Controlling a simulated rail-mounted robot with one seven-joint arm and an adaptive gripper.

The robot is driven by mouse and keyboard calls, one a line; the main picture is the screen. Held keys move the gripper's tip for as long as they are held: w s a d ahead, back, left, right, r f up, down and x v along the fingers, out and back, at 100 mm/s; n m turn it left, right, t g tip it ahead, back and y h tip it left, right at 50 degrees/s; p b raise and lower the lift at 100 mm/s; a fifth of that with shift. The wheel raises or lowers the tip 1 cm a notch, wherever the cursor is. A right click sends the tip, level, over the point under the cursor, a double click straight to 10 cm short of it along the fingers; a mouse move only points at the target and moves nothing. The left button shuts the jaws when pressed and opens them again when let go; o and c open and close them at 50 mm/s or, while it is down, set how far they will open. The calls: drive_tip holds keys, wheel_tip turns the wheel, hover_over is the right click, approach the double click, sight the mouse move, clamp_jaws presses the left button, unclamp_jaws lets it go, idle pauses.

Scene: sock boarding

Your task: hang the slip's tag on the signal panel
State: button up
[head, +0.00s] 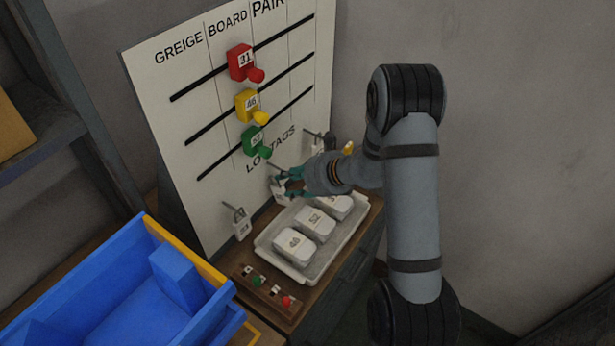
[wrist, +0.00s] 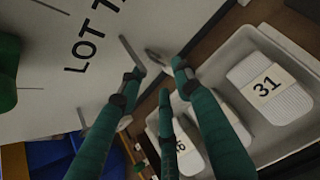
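The white panel board (head: 165,110) stands upright with "GREIGE BOARD PAIR" on top and "LOT TAGS" low down. Small tags hang on pegs along its lower edge: a left tag (head: 241,223), a middle tag (head: 279,190) and a right one partly behind my arm. My gripper (head: 286,183) is at the middle tag. In the wrist view its teal fingers (wrist: 157,73) are spread, with a peg (wrist: 132,53) and a pale ring-like part (wrist: 157,60) between or just beyond the tips. I see no clear grip on it. I cannot pick out a slip.
A red block (head: 240,63), a yellow block (head: 246,105) and a green block (head: 254,141) sit on the board's rails. A tray (head: 297,276) of numbered white packs lies below, beside a wooden button strip (head: 270,292). Blue bins (head: 130,300) fill the lower left.

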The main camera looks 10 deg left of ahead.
sight(281, 188)
drive_tip(key=v, duration=0.9)
drive_tip(key=shift+f, duration=0.1)
drive_tip(key=x, duration=1.2)
drive_tip(key=shift+f, duration=0.4)
drive_tip(key=shift+f+b, duration=0.3)
drive_tip(key=shift+b, duration=0.25)
drive_tip(key=shift+r+p, duration=0.3)
drive_tip(key=shift+r, duration=0.05)
